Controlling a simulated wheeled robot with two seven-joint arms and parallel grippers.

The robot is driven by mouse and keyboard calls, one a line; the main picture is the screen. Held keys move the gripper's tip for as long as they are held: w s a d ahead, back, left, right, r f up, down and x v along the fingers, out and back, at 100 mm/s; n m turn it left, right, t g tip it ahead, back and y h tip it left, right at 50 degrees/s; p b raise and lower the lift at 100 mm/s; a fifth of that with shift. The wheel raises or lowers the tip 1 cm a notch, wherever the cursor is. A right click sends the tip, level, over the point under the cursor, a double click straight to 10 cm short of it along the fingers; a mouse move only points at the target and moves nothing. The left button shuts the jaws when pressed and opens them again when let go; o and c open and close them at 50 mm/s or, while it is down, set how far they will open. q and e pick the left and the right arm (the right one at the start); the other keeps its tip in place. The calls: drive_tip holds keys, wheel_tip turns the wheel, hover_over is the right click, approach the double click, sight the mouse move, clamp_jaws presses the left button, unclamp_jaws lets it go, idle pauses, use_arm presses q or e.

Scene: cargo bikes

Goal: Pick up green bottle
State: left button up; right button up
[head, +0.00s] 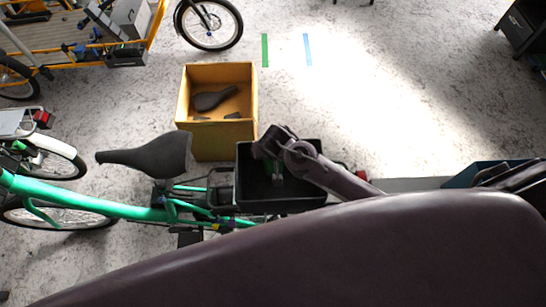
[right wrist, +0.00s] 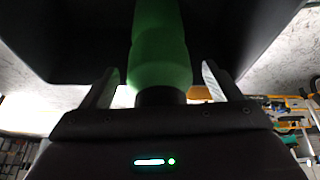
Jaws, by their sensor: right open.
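The green bottle (right wrist: 160,45) stands out in the right wrist view, inside the black crate (right wrist: 235,35). Its dark end (right wrist: 160,96) is close to the palm. My right gripper (right wrist: 159,84) is open, with one finger on each side of the bottle and a gap visible at both sides. In the head view, my right gripper reaches down into the black crate (head: 280,203) on the rear of the green bike (head: 120,208). There, the gripper and arm hide most of the bottle. My left gripper is not in view.
The crate walls stand close around my right gripper. A wooden box (head: 222,142) holding a dark saddle (head: 215,98) is just behind the crate. The green bike's black saddle (head: 150,156) is to the left. Open floor (head: 360,110) lies at the back right.

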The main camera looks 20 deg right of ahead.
drive_tip(key=shift+c, duration=0.2)
drive_tip(key=c, duration=1.3)
drive_tip(key=shift+r, duration=0.1)
